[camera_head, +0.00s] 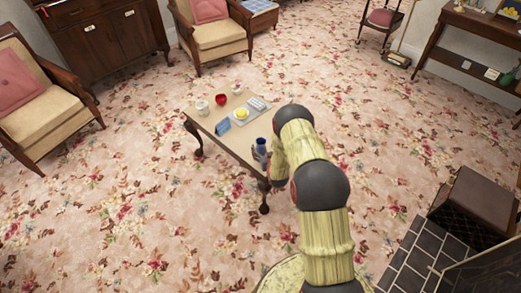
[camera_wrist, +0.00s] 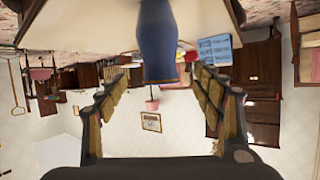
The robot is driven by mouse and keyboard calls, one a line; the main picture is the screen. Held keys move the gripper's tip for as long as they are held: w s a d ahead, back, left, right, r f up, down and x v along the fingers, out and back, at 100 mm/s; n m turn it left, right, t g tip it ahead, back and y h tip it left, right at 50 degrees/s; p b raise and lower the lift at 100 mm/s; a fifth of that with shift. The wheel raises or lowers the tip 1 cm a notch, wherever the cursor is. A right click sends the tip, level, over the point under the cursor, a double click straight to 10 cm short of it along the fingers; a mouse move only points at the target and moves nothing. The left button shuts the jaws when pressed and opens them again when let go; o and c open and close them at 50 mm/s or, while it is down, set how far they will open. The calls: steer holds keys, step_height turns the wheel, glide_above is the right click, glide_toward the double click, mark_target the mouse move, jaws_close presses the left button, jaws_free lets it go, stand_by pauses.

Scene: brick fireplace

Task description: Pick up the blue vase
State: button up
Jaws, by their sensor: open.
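The blue vase (camera_head: 261,145) stands on the small wooden table (camera_head: 202,119), near its right end. In the wrist view, which is upside down, the vase (camera_wrist: 157,45) shows large at the top centre, tapering to a narrower neck, with a flared rim toward the picture's middle. My gripper (camera_wrist: 158,78) is open, with one finger on each side of the vase in the picture. I cannot tell whether the vase is fully between the fingers or just beyond them; no contact shows. In the head view, my arm hides most of the gripper.
The table also holds a red bowl (camera_head: 221,99), a pale cup (camera_head: 202,107), a plate with something yellow (camera_head: 241,114) and a blue card (camera_head: 222,127). Armchairs and a cabinet (camera_head: 110,35) stand at the back left. A dark stool (camera_head: 478,205) is at right.

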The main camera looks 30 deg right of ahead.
mark_target(261, 144)
steer(key=b+x, duration=0.2)
steer(key=x, duration=0.3)
steer(key=shift+w+d, duration=0.1)
steer(key=shift+w, duration=0.2)
steer(key=shift+c, duration=1.4)
steer(key=c, duration=1.1)
steer(key=shift+c, duration=0.2)
